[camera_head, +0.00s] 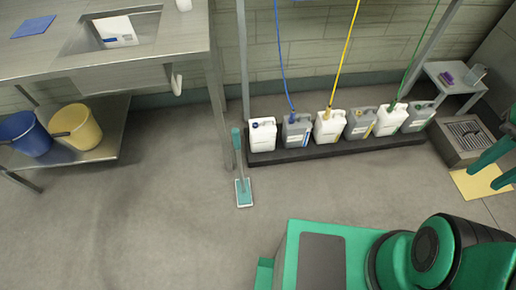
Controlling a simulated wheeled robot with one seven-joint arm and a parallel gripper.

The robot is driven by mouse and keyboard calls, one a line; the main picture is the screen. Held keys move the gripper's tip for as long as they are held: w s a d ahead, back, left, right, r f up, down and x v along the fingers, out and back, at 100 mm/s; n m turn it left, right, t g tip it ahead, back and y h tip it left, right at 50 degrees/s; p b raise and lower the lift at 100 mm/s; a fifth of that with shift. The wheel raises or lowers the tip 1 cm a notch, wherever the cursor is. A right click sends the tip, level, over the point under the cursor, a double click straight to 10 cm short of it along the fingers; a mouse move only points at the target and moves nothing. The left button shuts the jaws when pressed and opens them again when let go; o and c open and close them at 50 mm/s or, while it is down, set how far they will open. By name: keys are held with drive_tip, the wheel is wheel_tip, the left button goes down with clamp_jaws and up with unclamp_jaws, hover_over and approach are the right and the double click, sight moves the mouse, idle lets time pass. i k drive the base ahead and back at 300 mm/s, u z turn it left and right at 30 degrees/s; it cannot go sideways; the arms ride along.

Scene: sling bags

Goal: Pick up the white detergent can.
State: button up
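Several detergent cans stand upright in a row on a low dark platform (340,149) against the back wall. Three are white: the leftmost can (262,136) with a dark blue cap and no hose, a middle can (327,130) with a yellow hose, and a can (391,120) farther right with a green hose. The frame does not show which white can the task means. Grey cans stand between and beside them, one (296,132) with a blue hose. My gripper is not in view; green and black parts of my body fill the lower right.
A teal-headed floor tool (244,192) stands in front of the platform's left end. A steel sink counter (140,66) is at left, with blue (30,140) and yellow (84,130) buckets below. A floor drain box (463,140) is at right. The middle floor is clear.

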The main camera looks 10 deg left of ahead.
sight(262, 131)
drive_tip(key=k, duration=0.85)
drive_tip(key=u, duration=0.5)
drive_tip(key=i, duration=0.6)
drive_tip(key=u, duration=0.6)
drive_tip(key=i, duration=1.4)
drive_tip(key=z, duration=0.5)
